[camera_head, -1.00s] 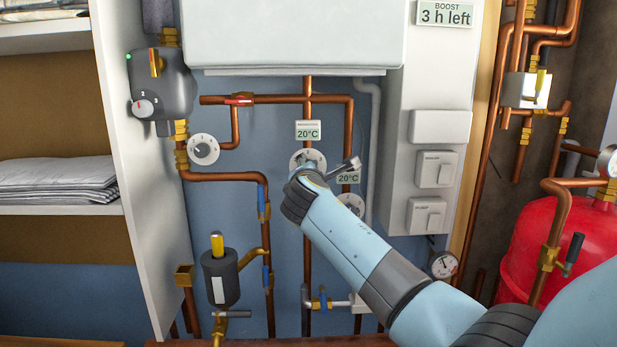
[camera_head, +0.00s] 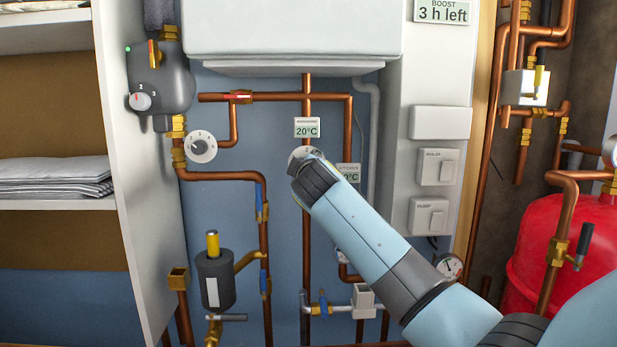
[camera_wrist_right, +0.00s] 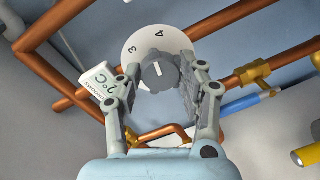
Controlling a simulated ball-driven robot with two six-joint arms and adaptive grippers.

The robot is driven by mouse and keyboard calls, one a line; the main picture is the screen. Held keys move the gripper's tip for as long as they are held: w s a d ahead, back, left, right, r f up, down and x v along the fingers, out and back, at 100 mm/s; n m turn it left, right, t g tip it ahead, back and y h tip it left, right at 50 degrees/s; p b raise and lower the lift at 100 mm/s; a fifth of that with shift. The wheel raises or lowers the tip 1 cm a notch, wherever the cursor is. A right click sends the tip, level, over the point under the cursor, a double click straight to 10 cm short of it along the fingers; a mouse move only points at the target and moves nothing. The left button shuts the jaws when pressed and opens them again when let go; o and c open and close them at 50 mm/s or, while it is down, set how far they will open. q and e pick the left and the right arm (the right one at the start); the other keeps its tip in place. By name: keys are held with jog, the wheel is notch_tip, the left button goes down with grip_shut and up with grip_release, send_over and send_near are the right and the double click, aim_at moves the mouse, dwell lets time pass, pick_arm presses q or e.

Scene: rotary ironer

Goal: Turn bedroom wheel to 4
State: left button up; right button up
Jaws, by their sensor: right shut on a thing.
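The bedroom wheel is a white dial (camera_wrist_right: 151,43) with a dark grey knob (camera_wrist_right: 158,75), on the pipework wall. In the right wrist view, the numbers 3 and 4 show at its upper rim. A short white mark on the knob points up, roughly toward the 4; I cannot tell the exact alignment. My right gripper (camera_wrist_right: 160,86) has its fingers on either side of the knob and is shut on it. In the head view, only a pale edge of the dial (camera_head: 299,152) shows; my right wrist hides the rest. My left gripper is in neither current view.
A 20°C label (camera_head: 307,128) sits just above the wheel. A second label (camera_head: 349,173) is partly hidden by my right arm. Copper pipes (camera_head: 351,120) run close around. Another white dial (camera_head: 200,146) is to the left, and switches (camera_head: 436,167) are to the right.

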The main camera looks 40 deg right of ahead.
jog(key=shift+f+m+y+b, duration=0.2)
jog(key=shift+m+y+b, duration=0.1)
jog(key=shift+m+b, duration=1.15)
jog(key=shift+m, duration=0.45)
jog(key=o, duration=1.2)
jog(key=shift+r, duration=0.1)
jog(key=v, duration=1.2)
jog(key=shift+f, duration=0.2)
